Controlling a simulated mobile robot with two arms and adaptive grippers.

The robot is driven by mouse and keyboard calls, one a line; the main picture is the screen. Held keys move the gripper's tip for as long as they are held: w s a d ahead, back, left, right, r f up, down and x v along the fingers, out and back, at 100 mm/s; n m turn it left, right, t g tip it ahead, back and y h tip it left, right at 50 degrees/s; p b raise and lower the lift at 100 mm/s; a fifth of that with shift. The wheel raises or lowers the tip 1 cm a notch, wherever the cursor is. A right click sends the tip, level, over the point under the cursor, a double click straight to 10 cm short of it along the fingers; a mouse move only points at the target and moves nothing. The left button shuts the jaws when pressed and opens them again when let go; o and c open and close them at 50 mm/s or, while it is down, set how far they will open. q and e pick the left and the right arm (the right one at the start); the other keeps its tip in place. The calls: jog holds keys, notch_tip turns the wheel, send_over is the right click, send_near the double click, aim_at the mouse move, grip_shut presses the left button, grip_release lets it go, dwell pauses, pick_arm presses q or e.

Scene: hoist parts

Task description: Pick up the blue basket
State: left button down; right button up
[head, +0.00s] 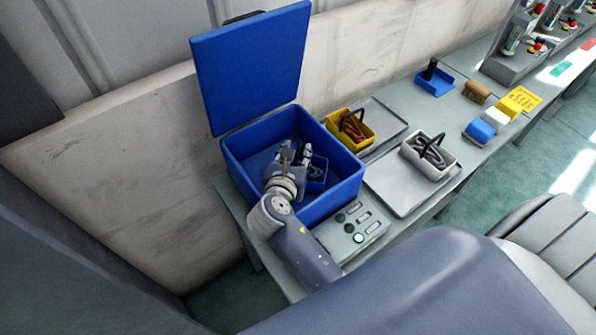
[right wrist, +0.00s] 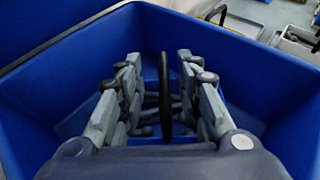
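The small blue basket (head: 318,186) sits inside a large blue box (head: 336,203), near its right side and partly hidden by my right gripper (head: 289,160). Dark items show in the basket. In the right wrist view the basket's black handle (right wrist: 165,95) stands upright between the two fingers of my right gripper (right wrist: 163,95). The fingers are apart, with a gap on each side of the handle. The basket's body is mostly hidden below the fingers there. My left gripper is not in view.
The box's blue lid (head: 250,62) stands open at the back. A yellow basket (head: 350,130) and a white basket (head: 428,157) stand on grey trays to the right. A panel with buttons (head: 352,226) lies in front of the box. The box walls surround my right gripper.

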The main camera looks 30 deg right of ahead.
aim_at(301, 146)
jog(key=p+x, duration=0.1)
jog(key=x, duration=0.4)
jog(key=shift+s+d+r, duration=0.15)
jog(key=shift+d, duration=0.05)
jog(key=shift+s+a+r, duration=0.1)
grip_shut()
jog(key=shift+r, duration=0.1)
